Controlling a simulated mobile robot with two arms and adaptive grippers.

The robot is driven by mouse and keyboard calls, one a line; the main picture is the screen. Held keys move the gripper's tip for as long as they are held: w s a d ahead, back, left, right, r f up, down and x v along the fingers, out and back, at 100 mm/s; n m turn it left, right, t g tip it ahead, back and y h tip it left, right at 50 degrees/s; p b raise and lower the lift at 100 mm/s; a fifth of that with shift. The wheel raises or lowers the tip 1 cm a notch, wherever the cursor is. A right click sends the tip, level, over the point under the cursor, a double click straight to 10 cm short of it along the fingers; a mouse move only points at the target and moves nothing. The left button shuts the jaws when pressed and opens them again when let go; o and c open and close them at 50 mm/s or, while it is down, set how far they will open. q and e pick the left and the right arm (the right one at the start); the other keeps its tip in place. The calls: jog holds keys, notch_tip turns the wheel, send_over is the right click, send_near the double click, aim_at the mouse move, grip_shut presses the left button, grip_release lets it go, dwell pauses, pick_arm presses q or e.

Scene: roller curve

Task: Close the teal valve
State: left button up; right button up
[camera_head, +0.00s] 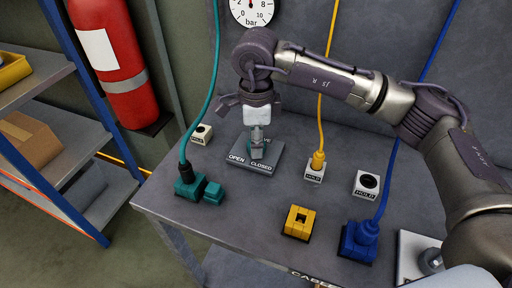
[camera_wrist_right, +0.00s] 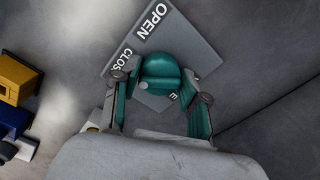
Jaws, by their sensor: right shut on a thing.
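The teal valve (camera_wrist_right: 160,74) shows in the right wrist view as a rounded teal knob on a grey plate (camera_wrist_right: 203,50) printed OPEN and CLOSED. My right gripper (camera_wrist_right: 160,110) is shut on the valve, with one finger on each side of it. In the head view the right gripper (camera_head: 257,150) points straight down over the same plate (camera_head: 273,153) on the table. The gripper hides most of the valve there, so I cannot tell which word the handle points to. My left gripper is not in view.
A teal plug and cable (camera_head: 188,181) stand left of the plate. A yellow plug (camera_head: 317,160), a yellow socket block (camera_head: 299,222) and a blue plug (camera_head: 360,238) stand to the right. A gauge (camera_head: 252,10) is on the back panel. A red extinguisher (camera_head: 108,55) and a shelf are at left.

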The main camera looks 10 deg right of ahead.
jog(key=shift+n+b, duration=0.5)
jog(key=shift+n, duration=0.2)
jog(key=shift+r, duration=0.1)
jog(key=o, duration=1.1)
jog(key=shift+o, duration=0.2)
notch_tip(320, 180, up, 12)
